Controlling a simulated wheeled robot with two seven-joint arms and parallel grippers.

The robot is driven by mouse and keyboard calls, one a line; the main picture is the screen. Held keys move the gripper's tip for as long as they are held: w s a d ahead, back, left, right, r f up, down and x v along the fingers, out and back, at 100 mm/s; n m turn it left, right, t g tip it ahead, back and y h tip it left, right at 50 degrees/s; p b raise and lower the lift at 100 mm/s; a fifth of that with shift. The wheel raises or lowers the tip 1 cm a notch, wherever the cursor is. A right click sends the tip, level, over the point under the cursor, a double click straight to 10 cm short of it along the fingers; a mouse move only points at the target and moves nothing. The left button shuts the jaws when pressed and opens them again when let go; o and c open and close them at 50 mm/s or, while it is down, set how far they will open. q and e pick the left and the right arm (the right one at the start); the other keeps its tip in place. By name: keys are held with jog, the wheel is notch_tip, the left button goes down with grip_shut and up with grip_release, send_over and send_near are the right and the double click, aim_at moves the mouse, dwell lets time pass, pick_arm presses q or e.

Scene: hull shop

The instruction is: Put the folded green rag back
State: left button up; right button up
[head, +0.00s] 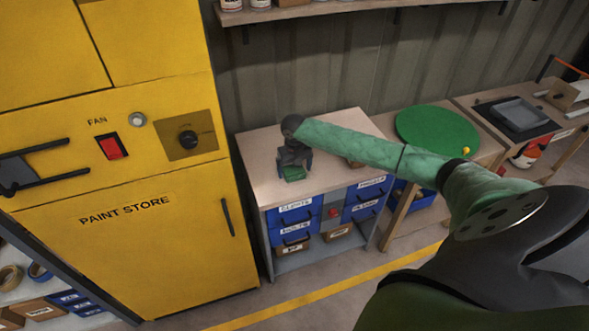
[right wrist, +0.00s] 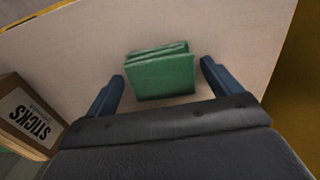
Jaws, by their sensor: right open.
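The folded green rag (right wrist: 163,75) lies on the wooden bench top between the two blue fingers of my right gripper (right wrist: 162,82) in the right wrist view. The gripper is open, with a gap on each side of the rag. In the head view the rag (head: 292,173) shows just below my right gripper (head: 294,162), on the bench (head: 262,146) above the labelled drawers. My left gripper is in neither view.
A box marked STICKS (right wrist: 27,115) stands left of the gripper in the wrist view. The yellow paint store cabinet (head: 125,230) stands left of the bench. Blue drawers (head: 295,215) sit under the bench top. A green round disc (head: 437,135) lies to the right.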

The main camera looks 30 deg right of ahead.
aim_at(294, 170)
jog(key=shift+r, duration=0.35)
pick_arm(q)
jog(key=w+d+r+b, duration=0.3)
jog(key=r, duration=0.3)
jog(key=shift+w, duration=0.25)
pick_arm(e)
notch_tip(294, 170, up, 11)
jog(key=shift+r, duration=0.2)
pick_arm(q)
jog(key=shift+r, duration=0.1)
